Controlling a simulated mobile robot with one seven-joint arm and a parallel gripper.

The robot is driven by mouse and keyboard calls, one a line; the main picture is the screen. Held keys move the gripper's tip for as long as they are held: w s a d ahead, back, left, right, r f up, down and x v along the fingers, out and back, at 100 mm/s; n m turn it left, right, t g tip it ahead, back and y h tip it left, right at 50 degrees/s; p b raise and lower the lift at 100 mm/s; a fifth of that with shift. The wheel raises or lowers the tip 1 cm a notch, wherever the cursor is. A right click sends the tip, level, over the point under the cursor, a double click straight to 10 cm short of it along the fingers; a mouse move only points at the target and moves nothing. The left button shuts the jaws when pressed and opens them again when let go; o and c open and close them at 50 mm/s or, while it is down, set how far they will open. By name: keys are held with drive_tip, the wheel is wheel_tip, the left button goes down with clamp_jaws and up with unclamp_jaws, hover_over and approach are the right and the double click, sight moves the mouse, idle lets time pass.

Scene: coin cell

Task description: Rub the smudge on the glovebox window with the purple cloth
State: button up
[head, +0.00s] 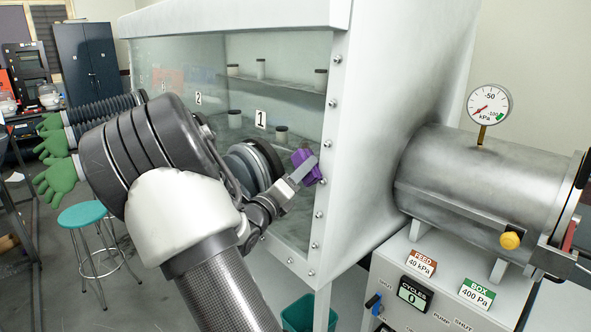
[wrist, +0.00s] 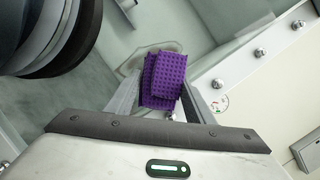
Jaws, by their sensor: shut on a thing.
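The purple cloth (head: 306,166) is a folded, dotted pad between the fingers of my gripper (head: 302,172). In the wrist view the cloth (wrist: 165,78) sticks out past the fingertips. My gripper is shut on it, close in front of the right end of the glovebox window (head: 290,215). I cannot tell whether the cloth touches the glass. In the wrist view a faint greyish-brown smudge (wrist: 131,62) shows on the glass around the cloth's far edge. The cloth hides part of it. I cannot make out the smudge in the head view.
A bolted white frame (head: 318,215) edges the window on the right. A dark round glove port (wrist: 55,35) is close to my gripper's left. The steel antechamber (head: 475,185) with its gauge (head: 489,104) stands right, above a control panel (head: 425,290). A teal stool (head: 82,214) stands left.

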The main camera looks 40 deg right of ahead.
drive_tip(key=shift+w+a+f, duration=0.1)
drive_tip(key=shift+w+f, duration=0.1)
drive_tip(key=shift+f, duration=0.7)
drive_tip(key=shift+o, duration=0.2)
drive_tip(key=shift+w+a, duration=0.2)
drive_tip(key=shift+w, duration=3.15)
drive_tip(key=shift+s+a+r, duration=0.1)
drive_tip(key=shift+s+a, duration=0.05)
drive_tip(key=shift+a, duration=1.3)
drive_tip(key=shift+s+a+r, duration=0.1)
drive_tip(key=shift+a, duration=1.35)
drive_tip(key=a, duration=0.3)
drive_tip(key=shift+s+r, duration=0.1)
drive_tip(key=shift+r, duration=0.05)
